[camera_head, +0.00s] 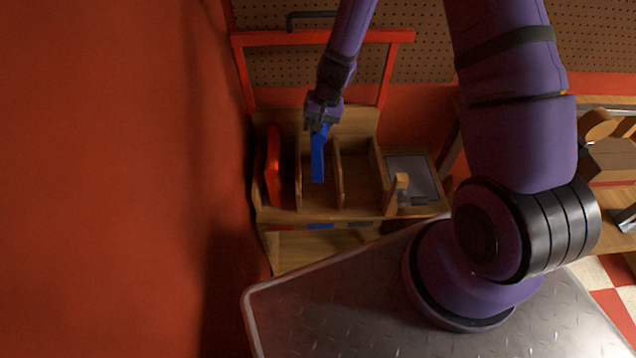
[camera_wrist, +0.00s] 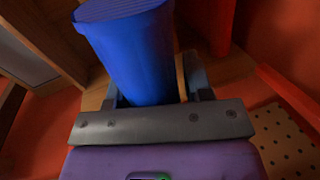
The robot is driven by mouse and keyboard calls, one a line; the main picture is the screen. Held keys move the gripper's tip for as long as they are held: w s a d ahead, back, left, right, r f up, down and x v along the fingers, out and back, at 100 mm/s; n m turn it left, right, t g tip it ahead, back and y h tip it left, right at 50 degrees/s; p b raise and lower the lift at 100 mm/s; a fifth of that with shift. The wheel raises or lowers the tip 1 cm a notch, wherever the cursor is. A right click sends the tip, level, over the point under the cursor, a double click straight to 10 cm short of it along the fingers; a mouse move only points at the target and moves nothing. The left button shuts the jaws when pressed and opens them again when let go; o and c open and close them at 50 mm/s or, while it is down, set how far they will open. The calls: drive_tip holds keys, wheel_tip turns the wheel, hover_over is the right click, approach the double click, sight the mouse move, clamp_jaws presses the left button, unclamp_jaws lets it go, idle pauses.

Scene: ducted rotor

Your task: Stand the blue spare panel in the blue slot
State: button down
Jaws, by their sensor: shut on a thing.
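The blue panel (camera_head: 318,158) hangs below my gripper (camera_head: 321,122), which is shut on its upper end. In the head view the panel is over or inside the middle-left compartment of the wooden rack (camera_head: 335,214); I cannot tell whether it touches the bottom. A blue mark (camera_head: 320,226) shows on the rack's front edge below this compartment. In the wrist view the blue panel (camera_wrist: 132,50) fills the space between my gripper's fingers (camera_wrist: 155,100) and reaches away from the camera.
A red panel (camera_head: 273,165) stands in the left compartment. A wooden divider (camera_head: 338,172) is close to the right of the blue panel. The compartment right of it looks empty. A grey tray (camera_head: 411,176) and a small wooden object (camera_head: 402,188) are farther right. A red wall is at left.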

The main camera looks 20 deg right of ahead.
drive_tip(key=shift+f, duration=6.3)
drive_tip(key=c, duration=0.5)
unclamp_jaws()
drive_tip(key=shift+f, duration=0.1)
